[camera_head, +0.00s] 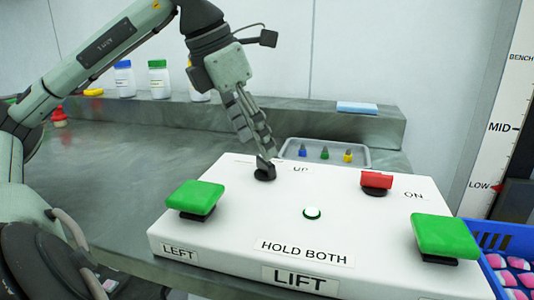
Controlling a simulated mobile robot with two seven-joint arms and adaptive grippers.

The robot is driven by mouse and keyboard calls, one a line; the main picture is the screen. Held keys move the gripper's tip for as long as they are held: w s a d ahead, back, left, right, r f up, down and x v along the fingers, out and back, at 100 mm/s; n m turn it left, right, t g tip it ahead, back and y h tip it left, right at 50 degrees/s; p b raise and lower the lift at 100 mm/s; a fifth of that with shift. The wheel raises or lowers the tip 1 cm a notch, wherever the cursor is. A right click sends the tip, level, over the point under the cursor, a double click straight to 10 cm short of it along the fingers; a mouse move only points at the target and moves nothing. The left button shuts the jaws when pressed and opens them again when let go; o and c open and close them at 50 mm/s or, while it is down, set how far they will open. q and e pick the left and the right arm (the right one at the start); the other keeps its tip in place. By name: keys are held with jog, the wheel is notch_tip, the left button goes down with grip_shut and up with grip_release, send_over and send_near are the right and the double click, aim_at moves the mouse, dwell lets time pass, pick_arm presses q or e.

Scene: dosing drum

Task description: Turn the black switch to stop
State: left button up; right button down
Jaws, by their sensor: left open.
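The black switch (264,173) stands on the back left part of the top of a white control box (330,225). A label beside it is partly covered; its end looks like "UP". No "stop" label is readable. My left gripper (258,146) reaches down from above with its fingers just over the switch. It is open, and its fingertips overlap the top of the switch in the picture. I cannot tell whether they touch it or straddle it. My right gripper is not in view.
Behind are a grey tray (365,159) and a raised ledge (290,112). A blue crate (478,232) is at right.

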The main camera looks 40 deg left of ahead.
aim_at(263, 161)
pick_arm(q)
jog(key=shift+x, duration=2.05)
jog(key=shift+d, duration=0.1)
jog(key=c, duration=1.2)
